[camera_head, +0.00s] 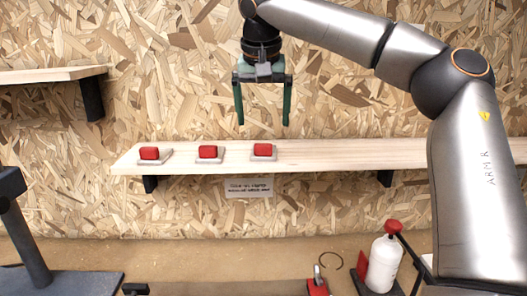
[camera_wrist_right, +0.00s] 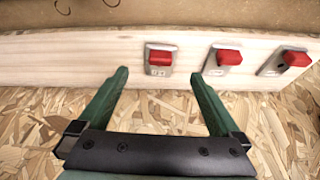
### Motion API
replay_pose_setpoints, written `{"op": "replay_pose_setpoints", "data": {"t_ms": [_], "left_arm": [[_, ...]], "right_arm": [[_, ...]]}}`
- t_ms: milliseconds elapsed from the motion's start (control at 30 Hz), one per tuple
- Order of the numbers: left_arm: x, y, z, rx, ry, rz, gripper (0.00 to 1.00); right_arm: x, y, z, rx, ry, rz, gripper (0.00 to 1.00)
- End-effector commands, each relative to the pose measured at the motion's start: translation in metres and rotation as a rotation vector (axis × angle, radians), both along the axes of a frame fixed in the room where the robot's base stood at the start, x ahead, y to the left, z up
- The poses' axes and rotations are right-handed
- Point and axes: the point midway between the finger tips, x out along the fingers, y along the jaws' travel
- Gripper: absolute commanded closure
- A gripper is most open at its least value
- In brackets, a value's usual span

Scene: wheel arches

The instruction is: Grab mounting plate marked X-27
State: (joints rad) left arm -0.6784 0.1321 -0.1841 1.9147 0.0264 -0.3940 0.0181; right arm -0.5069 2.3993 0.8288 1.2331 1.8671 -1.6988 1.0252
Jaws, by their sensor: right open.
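Three pale plates, each with a red block on it, stand in a row on a light wooden shelf (camera_head: 340,154): a left plate (camera_head: 151,160), a middle plate (camera_head: 208,160) and a right plate (camera_head: 262,158). In the right wrist view their order is reversed: the right plate (camera_wrist_right: 158,73) is at the left, the middle plate (camera_wrist_right: 213,69) beside it, the left plate (camera_wrist_right: 270,71) farthest right. Small dark markings show on the plates, too small to read surely. My right gripper (camera_head: 263,122) is open and empty, pointing down above the right plate with a gap. My left gripper is out of view.
A label (camera_head: 249,187) hangs below the shelf. A second wooden shelf (camera_head: 50,75) juts out at upper left. Below, a white bottle with a red top (camera_head: 384,262) and a small red object (camera_head: 317,288) stand on the bench. The main shelf is clear right of the plates.

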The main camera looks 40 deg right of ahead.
Motion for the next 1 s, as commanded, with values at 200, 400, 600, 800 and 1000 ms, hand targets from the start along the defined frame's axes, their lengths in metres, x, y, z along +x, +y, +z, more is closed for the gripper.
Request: {"op": "replay_pose_setpoints", "data": {"t_ms": [200, 400, 600, 800, 1000], "left_arm": [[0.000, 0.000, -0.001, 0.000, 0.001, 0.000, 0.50], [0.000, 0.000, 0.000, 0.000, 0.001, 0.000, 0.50], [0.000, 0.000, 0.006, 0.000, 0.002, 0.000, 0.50], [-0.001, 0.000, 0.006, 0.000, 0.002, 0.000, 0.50], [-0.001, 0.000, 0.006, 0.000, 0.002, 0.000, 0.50]], "right_arm": [[0.010, -0.011, -0.035, -0.001, 0.002, -0.001, 0.00], [0.015, -0.015, -0.047, 0.000, 0.001, 0.000, 0.00], [0.028, -0.027, -0.072, 0.001, 0.003, -0.002, 0.00], [0.033, -0.031, -0.088, 0.000, -0.001, -0.001, 0.00], [0.033, -0.031, -0.088, -0.001, -0.002, -0.001, 0.00]]}}
